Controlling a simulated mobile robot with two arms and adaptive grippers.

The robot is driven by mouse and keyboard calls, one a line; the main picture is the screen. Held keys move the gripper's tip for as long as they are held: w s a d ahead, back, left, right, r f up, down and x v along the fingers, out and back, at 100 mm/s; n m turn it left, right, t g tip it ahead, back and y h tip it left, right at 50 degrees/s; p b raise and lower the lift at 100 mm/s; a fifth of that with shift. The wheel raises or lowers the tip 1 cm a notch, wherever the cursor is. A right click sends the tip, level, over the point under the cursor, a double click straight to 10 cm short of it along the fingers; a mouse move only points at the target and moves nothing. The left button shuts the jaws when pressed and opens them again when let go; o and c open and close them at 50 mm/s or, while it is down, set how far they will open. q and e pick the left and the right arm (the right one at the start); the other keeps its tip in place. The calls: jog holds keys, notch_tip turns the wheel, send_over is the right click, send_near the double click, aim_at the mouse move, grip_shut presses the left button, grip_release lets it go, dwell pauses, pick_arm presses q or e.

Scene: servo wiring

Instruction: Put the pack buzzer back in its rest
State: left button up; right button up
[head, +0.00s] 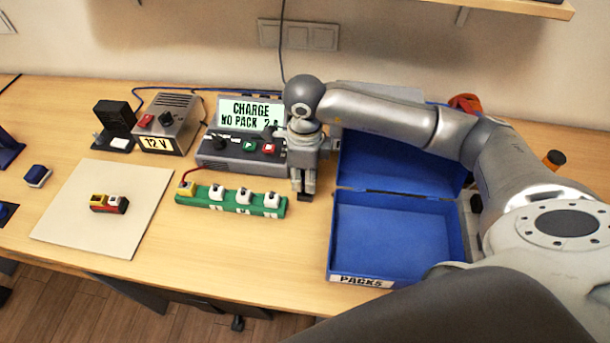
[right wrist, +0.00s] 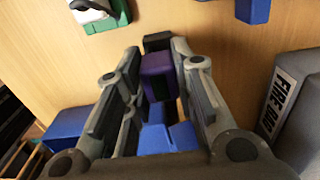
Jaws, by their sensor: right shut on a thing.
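My right gripper (head: 304,192) points down between the green strip and the blue box, in front of the charger's right end. It is shut on a small dark piece, the likely pack buzzer. In the right wrist view this piece is a purple block (right wrist: 157,76) with a black end (right wrist: 157,42), between the fingers of the right gripper (right wrist: 160,75). Blue parts (right wrist: 168,137) show nearer the palm. In the head view the fingers hide most of the piece, and only a black tip (head: 305,198) shows. I cannot tell which thing is its rest. My left gripper is not in view.
The charger (head: 235,158) reads "CHARGE NO PACK". A green strip (head: 190,207) with white plugs lies before it. The open blue box (head: 455,268) marked "PACKS" is at right. A 12 V supply (head: 172,118), black stand (head: 115,118) and pale mat (head: 70,228) are left.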

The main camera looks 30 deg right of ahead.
jog(key=shift+b, duration=0.3)
dwell(0.4)
jog(key=shift+f+b, duration=1.3)
jog(key=shift+f, duration=0.1)
jog(key=o, duration=1)
jog(key=shift+c, duration=0.2)
jog(key=shift+r, duration=0.1)
